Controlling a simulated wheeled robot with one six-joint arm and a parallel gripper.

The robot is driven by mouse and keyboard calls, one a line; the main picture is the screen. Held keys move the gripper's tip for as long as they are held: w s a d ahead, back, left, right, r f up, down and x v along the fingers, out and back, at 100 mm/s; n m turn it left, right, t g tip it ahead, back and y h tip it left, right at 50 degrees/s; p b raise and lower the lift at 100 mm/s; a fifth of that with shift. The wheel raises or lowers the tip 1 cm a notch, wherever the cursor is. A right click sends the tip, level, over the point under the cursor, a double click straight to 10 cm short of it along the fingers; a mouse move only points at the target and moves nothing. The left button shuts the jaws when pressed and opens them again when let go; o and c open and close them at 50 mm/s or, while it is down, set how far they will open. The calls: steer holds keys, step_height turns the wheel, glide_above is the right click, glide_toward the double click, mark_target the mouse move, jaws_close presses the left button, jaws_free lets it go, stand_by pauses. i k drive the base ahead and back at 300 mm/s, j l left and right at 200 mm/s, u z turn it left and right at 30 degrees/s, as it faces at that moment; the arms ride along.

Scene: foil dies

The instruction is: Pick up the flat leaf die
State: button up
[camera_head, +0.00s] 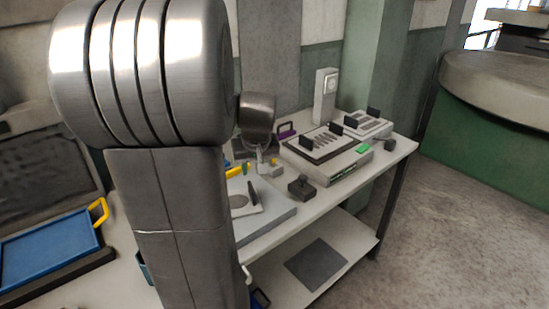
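My metallic arm fills the left foreground and hides part of the bench. A metal piece that looks like my wrist hangs past it, with a small pale grey part below that may be my gripper (262,158); its fingers are too small to read. A flat light plate (243,207) with a darker oval mark and a black upright grip lies on a grey slab, partly behind my arm; it may be the flat leaf die, but I cannot be sure. Another dark-framed plate (318,144) with slender marks and black grips lies on a grey box farther right.
The white bench (345,180) also carries a small dark block (301,188), a purple-handled item (286,131), a white upright device (325,96) and a rear unit with black grips (368,124). A blue tray (48,255) is at left. Floor at right is clear.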

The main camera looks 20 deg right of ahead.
mark_target(320, 142)
steer(key=i+l+u, duration=0.2)
steer(key=l+u, duration=0.2)
steer(key=l, duration=0.9)
steer(key=l+u, duration=0.35)
steer(key=l, duration=0.95)
